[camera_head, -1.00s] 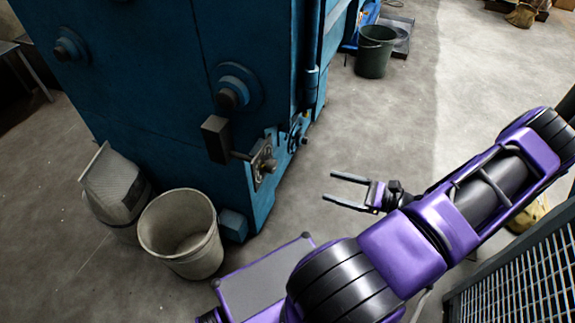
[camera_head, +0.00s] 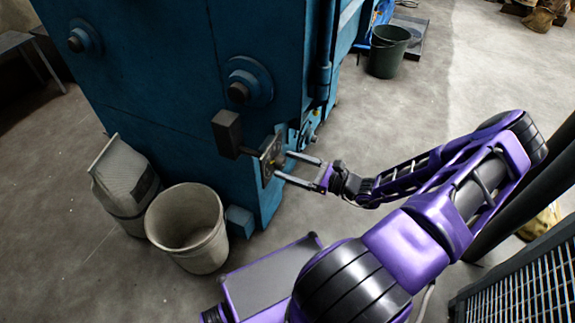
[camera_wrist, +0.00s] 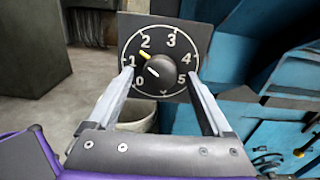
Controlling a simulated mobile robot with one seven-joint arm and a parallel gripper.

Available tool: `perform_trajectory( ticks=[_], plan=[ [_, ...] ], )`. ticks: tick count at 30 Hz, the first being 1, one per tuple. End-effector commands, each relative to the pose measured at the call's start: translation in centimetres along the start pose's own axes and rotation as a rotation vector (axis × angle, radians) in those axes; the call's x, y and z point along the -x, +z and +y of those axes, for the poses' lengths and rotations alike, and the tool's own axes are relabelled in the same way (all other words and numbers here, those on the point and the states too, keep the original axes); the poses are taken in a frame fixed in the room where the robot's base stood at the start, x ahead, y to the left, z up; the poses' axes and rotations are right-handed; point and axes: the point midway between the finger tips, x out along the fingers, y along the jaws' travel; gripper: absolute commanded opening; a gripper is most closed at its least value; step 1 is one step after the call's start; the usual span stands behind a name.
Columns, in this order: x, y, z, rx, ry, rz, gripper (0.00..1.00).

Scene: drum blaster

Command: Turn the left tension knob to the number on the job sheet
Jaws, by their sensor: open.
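A square dark dial plate (camera_wrist: 200,38) with white numbers 0 to 5 fills the top middle of the wrist view. A round dark knob (camera_wrist: 165,69) sits at its centre, with a white mark at its left side, toward 0 and 1. A yellow mark lies between 1 and 2. In the head view the plate (camera_head: 270,158) is on the side of the blue machine. My gripper (camera_head: 284,166) is open in front of it; in the wrist view its fingertips (camera_wrist: 160,78) lie on either side of the knob. Contact cannot be told. No job sheet is recognisable.
The blue machine (camera_head: 150,90) stands at the left, with a dark block (camera_head: 227,133) jutting out near the dial. A pale bin (camera_head: 187,228) and a grey container (camera_head: 124,178) stand on the floor. A green bucket (camera_head: 388,52) is farther back. A mesh panel (camera_head: 525,290) is at the lower right.

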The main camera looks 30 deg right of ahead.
Motion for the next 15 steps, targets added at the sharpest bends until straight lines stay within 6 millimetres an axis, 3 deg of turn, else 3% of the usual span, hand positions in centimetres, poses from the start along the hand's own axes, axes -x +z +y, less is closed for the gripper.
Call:
perform_trajectory(
  ticks=[12,15],
  plan=[
    [-0.94,0.02,0.01,0.000,0.000,0.000,0.84],
    [-0.92,0.02,0.01,0.000,0.000,0.000,0.66]
  ],
)
